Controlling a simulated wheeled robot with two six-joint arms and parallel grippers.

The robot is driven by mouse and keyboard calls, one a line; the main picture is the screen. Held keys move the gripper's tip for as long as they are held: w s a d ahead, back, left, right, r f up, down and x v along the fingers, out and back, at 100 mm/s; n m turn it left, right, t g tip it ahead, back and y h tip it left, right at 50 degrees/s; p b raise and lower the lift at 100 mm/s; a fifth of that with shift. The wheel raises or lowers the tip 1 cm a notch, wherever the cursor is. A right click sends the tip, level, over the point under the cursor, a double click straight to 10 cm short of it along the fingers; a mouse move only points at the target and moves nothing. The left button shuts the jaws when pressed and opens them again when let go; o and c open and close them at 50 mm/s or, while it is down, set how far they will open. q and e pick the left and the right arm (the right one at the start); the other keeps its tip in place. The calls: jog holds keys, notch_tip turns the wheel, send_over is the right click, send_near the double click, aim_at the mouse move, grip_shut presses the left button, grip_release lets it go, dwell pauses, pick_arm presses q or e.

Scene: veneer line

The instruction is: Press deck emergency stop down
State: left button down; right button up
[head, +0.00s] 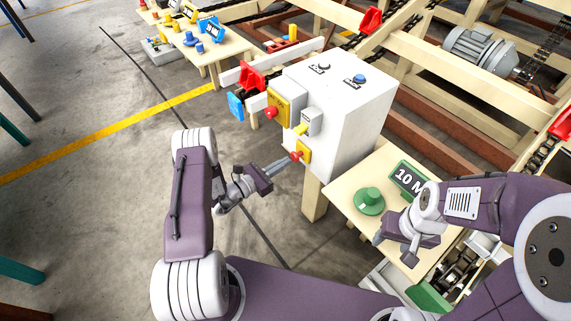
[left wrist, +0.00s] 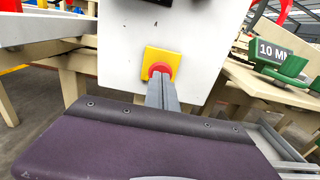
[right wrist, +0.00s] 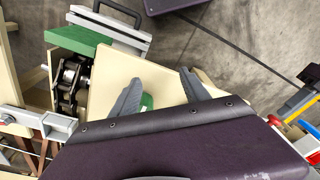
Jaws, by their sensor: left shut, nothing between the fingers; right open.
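A red mushroom button (head: 295,157) sits on a small yellow plate (head: 304,150) low on the front of a white control box (head: 345,115). In the left wrist view the red button (left wrist: 160,69) and yellow plate (left wrist: 152,57) are straight ahead. My left gripper (head: 286,161) is shut and empty. Its fingertips (left wrist: 157,80) point at the button and overlap its lower edge in the wrist view; I cannot tell whether they touch it. My right gripper (right wrist: 158,83) is open and empty, over the small wooden table to the right.
A second red button (head: 271,112) on a larger yellow box (head: 287,98) is higher on the same face, with a grey switch box (head: 311,121) beside it. A green knob (head: 369,198) and a "10 M" sign (head: 408,180) stand on the table (head: 345,190).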

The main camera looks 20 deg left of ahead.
pick_arm(q)
jog(key=shift+w+d, duration=0.35)
jog(key=shift+w, duration=0.1)
